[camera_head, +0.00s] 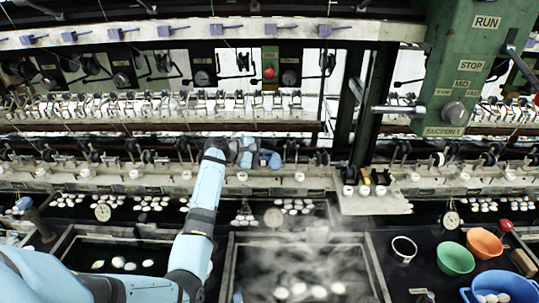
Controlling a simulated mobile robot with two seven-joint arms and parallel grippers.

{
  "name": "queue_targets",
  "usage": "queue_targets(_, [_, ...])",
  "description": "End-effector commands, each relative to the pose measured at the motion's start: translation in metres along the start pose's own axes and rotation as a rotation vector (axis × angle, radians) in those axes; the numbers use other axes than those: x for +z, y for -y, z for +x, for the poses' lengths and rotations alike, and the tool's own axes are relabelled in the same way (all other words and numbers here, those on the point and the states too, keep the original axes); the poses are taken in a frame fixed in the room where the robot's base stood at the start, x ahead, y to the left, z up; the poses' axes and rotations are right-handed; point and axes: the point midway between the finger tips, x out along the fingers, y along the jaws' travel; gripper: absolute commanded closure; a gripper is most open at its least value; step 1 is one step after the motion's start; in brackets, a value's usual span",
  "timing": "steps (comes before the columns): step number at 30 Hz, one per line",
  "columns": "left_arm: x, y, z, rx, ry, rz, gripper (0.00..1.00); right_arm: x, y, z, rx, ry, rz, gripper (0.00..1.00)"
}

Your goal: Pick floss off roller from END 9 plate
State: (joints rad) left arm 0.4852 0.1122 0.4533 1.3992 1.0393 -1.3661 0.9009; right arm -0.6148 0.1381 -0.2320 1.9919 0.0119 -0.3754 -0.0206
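My light blue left arm reaches up from the lower left to the rail of rollers (150,158) in the middle of the machine. My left gripper (262,158) is at this rail, right of the picture's middle-left; its fingers are too small and mixed with the parts behind to tell open or shut. Small plates line the ledge (120,178) below the rollers, but their lettering is too small to read, so I cannot pick out END 9. No floss can be made out on a roller. My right gripper is not in view.
A steaming basin (233,270) with pale cocoons lies below, with another basin (70,240) to its left. A green control post (470,70) stands at the right. Green (455,258), orange (484,243) and blue (505,284) bowls and a metal cup (403,249) crowd the lower right.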

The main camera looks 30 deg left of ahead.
Motion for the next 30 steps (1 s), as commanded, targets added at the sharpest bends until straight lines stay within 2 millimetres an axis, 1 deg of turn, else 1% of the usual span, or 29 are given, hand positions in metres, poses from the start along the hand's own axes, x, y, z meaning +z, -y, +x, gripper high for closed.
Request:
queue_targets(6, [-0.003, 0.000, -0.007, 0.000, 0.000, -0.001, 1.00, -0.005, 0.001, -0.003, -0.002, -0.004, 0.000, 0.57])
queue_targets(14, [-0.005, 0.002, -0.012, 0.000, 0.000, -0.001, 1.00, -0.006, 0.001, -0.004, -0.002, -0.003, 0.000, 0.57])
queue_targets(30, [-0.001, 0.000, 0.000, 0.000, 0.001, 0.000, 1.00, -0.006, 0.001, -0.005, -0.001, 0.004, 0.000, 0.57])
